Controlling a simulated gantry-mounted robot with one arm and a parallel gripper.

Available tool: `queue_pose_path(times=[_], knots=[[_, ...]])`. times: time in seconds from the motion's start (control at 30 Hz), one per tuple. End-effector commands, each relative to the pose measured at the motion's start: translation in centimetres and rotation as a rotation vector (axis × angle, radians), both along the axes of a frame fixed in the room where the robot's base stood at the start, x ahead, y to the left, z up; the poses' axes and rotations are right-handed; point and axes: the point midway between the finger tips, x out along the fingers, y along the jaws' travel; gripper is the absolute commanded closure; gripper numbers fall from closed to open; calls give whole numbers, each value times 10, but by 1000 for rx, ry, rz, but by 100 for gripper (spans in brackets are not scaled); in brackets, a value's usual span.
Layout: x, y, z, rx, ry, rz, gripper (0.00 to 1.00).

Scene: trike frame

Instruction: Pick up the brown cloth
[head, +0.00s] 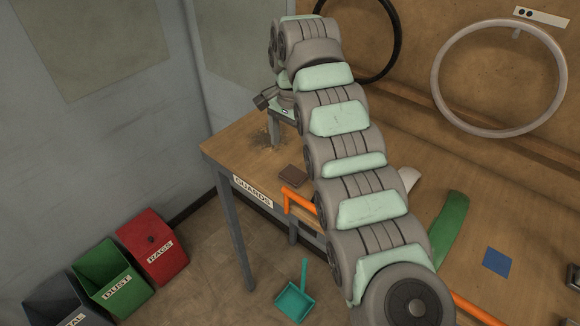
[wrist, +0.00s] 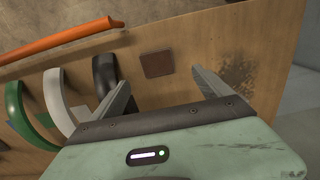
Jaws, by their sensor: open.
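The brown cloth (head: 293,175) is a small, flat, folded-looking square on the wooden table, near its front edge and left of my arm in the head view. In the wrist view the brown cloth (wrist: 157,64) lies beyond my gripper (wrist: 161,77), framed between the two fingertips. My gripper is open and empty, apart from the cloth.
The wooden table (head: 238,146) carries a dark speckled patch (wrist: 236,70) beside the cloth. Green (wrist: 17,108), white (wrist: 56,100) and black (wrist: 104,74) curved pieces lie on the cloth's other side. An orange rail (head: 299,198) runs along the front edge. A blue square (head: 497,262) lies farther right.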

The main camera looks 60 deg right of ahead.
Motion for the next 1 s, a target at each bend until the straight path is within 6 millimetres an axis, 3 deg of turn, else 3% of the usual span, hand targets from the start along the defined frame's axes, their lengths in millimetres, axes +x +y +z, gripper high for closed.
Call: queue_pose_path(times=[0.3, 0.73, 1.0], knots=[[0, 1, -34, 2, -1, 2, 11], [-2, 0, -54, 1, -4, 0, 11], [-5, 0, -88, 2, -1, 0, 11]])
